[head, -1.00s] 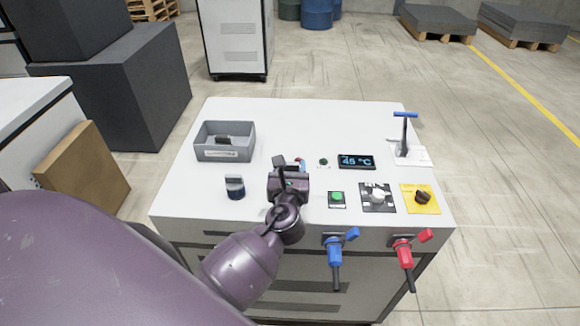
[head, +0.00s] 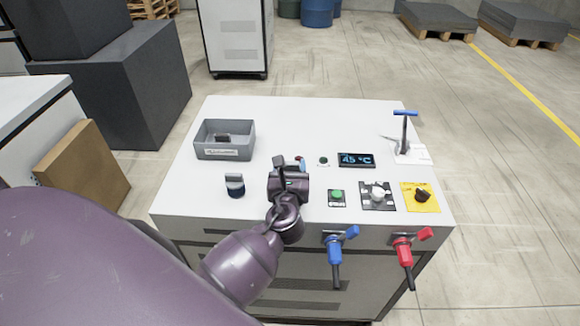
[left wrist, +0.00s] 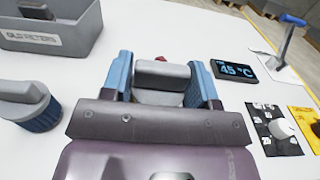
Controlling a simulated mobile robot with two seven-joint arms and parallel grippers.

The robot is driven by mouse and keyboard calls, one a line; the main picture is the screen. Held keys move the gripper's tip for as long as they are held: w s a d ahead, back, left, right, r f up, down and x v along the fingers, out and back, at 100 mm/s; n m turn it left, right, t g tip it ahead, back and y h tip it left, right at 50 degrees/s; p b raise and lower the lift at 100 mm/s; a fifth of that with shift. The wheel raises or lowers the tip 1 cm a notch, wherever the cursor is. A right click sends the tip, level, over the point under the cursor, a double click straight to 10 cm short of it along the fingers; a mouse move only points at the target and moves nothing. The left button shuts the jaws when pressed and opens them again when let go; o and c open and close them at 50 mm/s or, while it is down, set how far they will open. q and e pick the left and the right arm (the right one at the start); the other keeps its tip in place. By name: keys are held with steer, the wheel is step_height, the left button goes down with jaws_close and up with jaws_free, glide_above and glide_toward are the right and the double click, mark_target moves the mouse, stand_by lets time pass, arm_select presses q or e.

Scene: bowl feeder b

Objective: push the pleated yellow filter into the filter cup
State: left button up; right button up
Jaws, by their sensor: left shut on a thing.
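My left gripper (head: 291,166) is over the front middle of the white cabinet top. In the left wrist view its two blue fingers are shut on a part with a grey grip bar (left wrist: 160,75). A whitish round edge shows just below the bar. The rest of this part is hidden by the gripper, so I see no yellow pleats and cannot tell how it sits in a cup. A dark blue pleated filter with a grey cap (head: 235,186) stands left of the gripper; it also shows in the left wrist view (left wrist: 28,105). My right gripper is not in view.
A grey bin (head: 225,153) labelled for old filters holds a dark part at the back left. A 45 °C display (head: 356,160), green button (head: 337,195), white knob (head: 377,195) and black knob (head: 422,195) lie right. Blue (head: 335,250) and red valves (head: 403,250) stick out in front.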

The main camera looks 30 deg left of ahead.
arm_select(q)
steer(key=shift+f, duration=0.4)
stand_by(1.8)
steer(key=shift+f, duration=0.15)
steer(key=shift+f+p, duration=0.3)
steer(key=shift+f, duration=0.55)
stand_by(3.2)
steer(key=shift+f, duration=0.2)
stand_by(0.4)
steer(key=shift+r+p, duration=0.1)
steer(key=shift+p, duration=0.2)
stand_by(0.7)
